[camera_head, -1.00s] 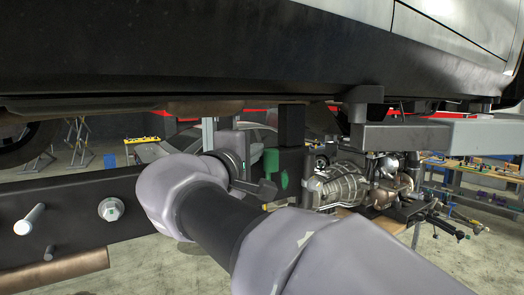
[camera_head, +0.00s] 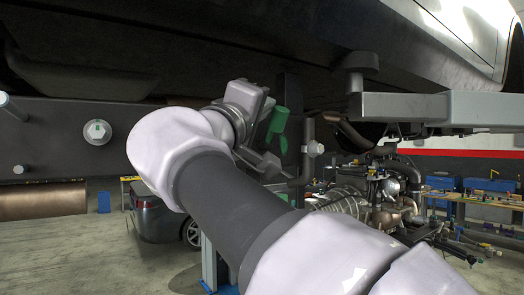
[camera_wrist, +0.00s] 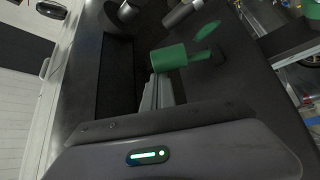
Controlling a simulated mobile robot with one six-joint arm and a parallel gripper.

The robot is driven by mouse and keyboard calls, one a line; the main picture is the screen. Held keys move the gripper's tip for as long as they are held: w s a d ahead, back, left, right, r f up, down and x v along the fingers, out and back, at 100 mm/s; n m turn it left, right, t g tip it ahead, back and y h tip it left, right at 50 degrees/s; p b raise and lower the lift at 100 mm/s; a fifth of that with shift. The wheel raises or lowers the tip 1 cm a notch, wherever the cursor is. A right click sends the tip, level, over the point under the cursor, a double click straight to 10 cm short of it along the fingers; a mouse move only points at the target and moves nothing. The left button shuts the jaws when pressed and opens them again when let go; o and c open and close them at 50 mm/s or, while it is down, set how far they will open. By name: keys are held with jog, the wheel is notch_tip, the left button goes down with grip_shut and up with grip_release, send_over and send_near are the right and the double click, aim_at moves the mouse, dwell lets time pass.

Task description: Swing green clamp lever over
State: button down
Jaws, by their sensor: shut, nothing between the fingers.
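The green clamp lever (camera_head: 278,122) shows just above and to the right of my wrist in the head view, in front of a dark upright under the car. In the wrist view its green cylindrical handle (camera_wrist: 178,57) lies roughly sideways near the top middle, joined to a dark piece at its right. My gripper (camera_head: 278,168) is shut and empty, a little below the lever in the head view. In the wrist view the grey fingers (camera_wrist: 156,88) end close to the handle's left end. I cannot tell whether they touch it.
The car's dark underside (camera_head: 200,45) is low overhead. A dark beam with a bolt (camera_head: 97,132) is at left. A grey lift arm (camera_head: 400,106) reaches in from the right. An engine and gearbox (camera_head: 350,203) stand below right. A parked car (camera_head: 160,215) is behind.

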aim_at(280, 115)
jog(key=f+m+h+b, duration=0.1)
jog(key=m+b, duration=0.1)
jog(key=b, duration=0.1)
jog(key=s+d+f+m+h+b, duration=0.1)
jog(key=m+b, duration=0.1)
jog(key=shift+s+b, duration=0.3)
jog(key=shift+b, duration=0.1)
jog(key=shift+s+d+f+b, duration=0.3)
jog(key=shift+s+f+b, duration=0.1)
jog(key=shift+b, duration=0.75)
jog(key=shift+f, duration=0.1)
